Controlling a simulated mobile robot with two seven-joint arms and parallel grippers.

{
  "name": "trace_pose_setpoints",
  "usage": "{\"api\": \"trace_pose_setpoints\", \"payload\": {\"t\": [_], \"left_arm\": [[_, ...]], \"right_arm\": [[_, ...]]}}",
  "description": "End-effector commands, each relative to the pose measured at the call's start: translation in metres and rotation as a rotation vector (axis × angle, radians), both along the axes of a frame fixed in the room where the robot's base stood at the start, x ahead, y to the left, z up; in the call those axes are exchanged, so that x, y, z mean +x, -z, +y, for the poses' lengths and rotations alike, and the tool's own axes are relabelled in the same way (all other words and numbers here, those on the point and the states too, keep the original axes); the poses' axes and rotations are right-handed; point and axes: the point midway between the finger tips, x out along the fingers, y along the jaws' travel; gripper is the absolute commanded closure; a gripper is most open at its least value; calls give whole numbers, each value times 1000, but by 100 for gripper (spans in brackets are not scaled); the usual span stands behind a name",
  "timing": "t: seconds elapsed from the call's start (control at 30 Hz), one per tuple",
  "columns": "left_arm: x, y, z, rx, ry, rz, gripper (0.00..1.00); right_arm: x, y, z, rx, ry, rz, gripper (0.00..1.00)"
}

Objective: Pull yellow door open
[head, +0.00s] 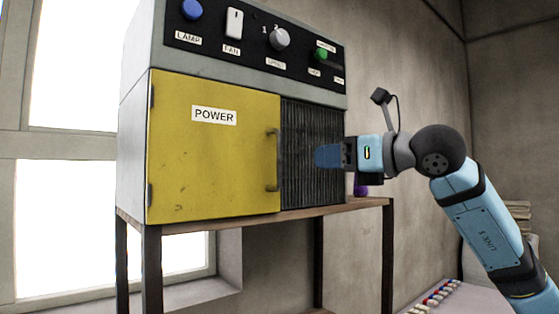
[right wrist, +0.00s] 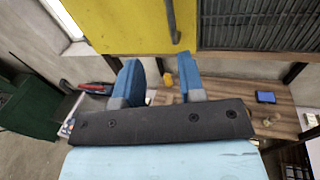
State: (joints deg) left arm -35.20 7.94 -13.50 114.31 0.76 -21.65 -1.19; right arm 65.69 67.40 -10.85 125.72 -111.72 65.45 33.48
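The yellow door (head: 200,165) labelled POWER is closed on the front of a grey cabinet. Its dark vertical handle (head: 272,160) is at the door's right edge, and hinges show at the left edge. My right gripper (head: 322,156) is to the right of the handle, in front of the dark grille, and apart from the handle. In the right wrist view the blue fingers (right wrist: 160,78) are spread with nothing between them. The door (right wrist: 120,25) and the lower end of the handle (right wrist: 173,22) show above and beyond the fingertips. My left gripper is not in view.
The cabinet has a control panel (head: 260,38) with knobs and switches on top and a slatted grille (head: 310,130) beside the door. It stands on a wooden table (head: 345,206). A lower wooden surface (right wrist: 235,95) holds small items. A window is at left.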

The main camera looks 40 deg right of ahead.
Motion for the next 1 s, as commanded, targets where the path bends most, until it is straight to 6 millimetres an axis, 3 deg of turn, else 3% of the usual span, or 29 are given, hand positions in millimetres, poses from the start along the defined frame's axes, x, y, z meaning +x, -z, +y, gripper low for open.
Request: {"api": "trace_pose_setpoints", "payload": {"t": [0.1,0.23,0.7,1.0], "left_arm": [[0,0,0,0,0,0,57],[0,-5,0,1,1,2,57],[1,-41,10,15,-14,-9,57],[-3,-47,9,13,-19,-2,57]], "right_arm": [[-8,-12,-10,-15,56,-29,64],[3,-16,-8,-15,63,-31,64],[93,-17,18,-13,59,-30,64],[122,-14,26,-15,59,-31,64]]}}
